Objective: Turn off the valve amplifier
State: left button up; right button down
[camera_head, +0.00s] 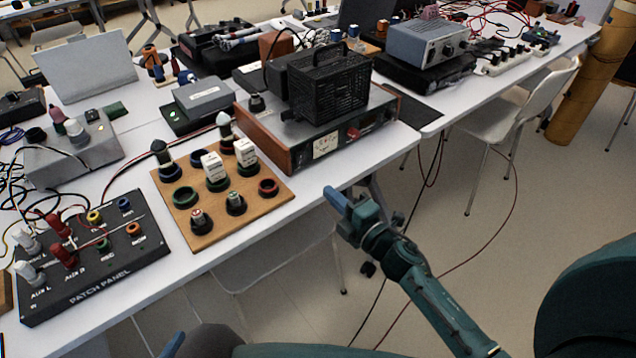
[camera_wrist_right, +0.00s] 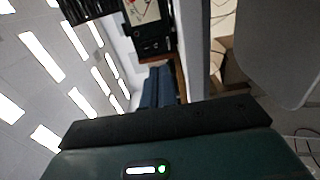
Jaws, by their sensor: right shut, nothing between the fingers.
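The valve amplifier (camera_head: 272,133) sits at the table's front edge in the head view. It has wooden sides, a black ventilated cage on top, and a front panel with a pale meter and a red-lit spot. Part of its front, with the meter (camera_wrist_right: 143,12), shows at the top of the right wrist view. My right gripper (camera_head: 335,198) is shut and empty, in front of and below the amplifier, apart from it. Its blue fingers (camera_wrist_right: 158,86) lie together in the wrist view. A blue piece at the head view's bottom edge may be my left gripper; its jaws cannot be made out.
A wooden board (camera_head: 205,236) with rings and pieces lies left of the amplifier. A black patch panel (camera_head: 95,285) with plugs and cables is further left. A grey box with a green light (camera_head: 200,105) stands behind the board. A chair (camera_head: 505,118) and hanging cables are at right.

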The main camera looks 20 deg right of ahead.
pick_arm(q)
jog(key=shift+w+r, duration=0.15)
jog(key=shift+r, duration=0.05)
pick_arm(e)
jog(key=shift+v, duration=2.3)
pick_arm(q)
jog(key=shift+a, duration=0.1)
